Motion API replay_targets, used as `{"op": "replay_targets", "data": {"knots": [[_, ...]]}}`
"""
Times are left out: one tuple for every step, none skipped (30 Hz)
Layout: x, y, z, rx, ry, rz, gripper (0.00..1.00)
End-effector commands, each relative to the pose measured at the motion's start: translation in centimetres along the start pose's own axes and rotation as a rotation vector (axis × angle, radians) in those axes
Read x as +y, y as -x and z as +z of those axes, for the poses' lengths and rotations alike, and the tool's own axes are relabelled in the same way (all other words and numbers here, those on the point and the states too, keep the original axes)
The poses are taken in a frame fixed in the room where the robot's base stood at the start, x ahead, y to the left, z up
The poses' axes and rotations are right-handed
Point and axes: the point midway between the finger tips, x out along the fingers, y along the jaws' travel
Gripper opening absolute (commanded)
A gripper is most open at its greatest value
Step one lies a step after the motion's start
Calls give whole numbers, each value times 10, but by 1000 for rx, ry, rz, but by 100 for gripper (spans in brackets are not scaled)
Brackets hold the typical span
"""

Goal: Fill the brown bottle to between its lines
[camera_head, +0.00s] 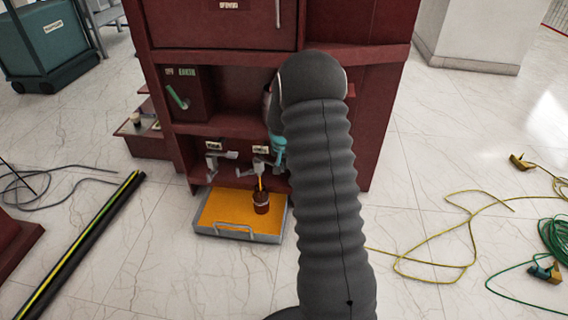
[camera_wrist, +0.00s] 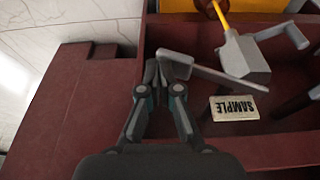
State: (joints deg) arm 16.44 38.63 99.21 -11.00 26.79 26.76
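The brown bottle (camera_head: 261,203) stands upright in the tray, below the right-hand tap (camera_head: 259,165). A yellow-orange stream (camera_head: 260,184) runs from the spout down to the bottle's mouth. The bottle's lines and liquid level are too small to read. In the head view, my arm hides most of the gripper (camera_head: 279,148).
The grey-rimmed tray (camera_head: 238,236) with a yellow-orange floor lies before the dark red cabinet (camera_head: 230,60). A second tap (camera_head: 213,165) is left of the first. A SAMPLE label (camera_wrist: 240,108) is by the lever. Yellow-green cable (camera_head: 440,270) lies on the floor at right.

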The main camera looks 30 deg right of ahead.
Motion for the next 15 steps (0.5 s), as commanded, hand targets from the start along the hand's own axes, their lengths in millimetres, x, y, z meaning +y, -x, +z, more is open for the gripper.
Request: {"op": "replay_targets", "data": {"knots": [[0,-2,2,-4,1,1,0],[0,-2,2,-4,1,1,0],[0,-2,2,-4,1,1,0],[0,-2,2,-4,1,0,0],[0,-2,2,-4,1,0,0],[0,-2,2,-4,1,0,0],[0,-2,2,-4,1,0,0],[0,-2,2,-4,1,1,0],[0,-2,2,-4,1,0,0],[0,-1,2,-4,1,0,0],[0,-1,2,-4,1,0,0],[0,1,1,-3,1,0,0],[1,4,1,-3,1,0,0],[2,6,1,-3,1,0,0],[3,11,0,-3,1,0,0]]}}
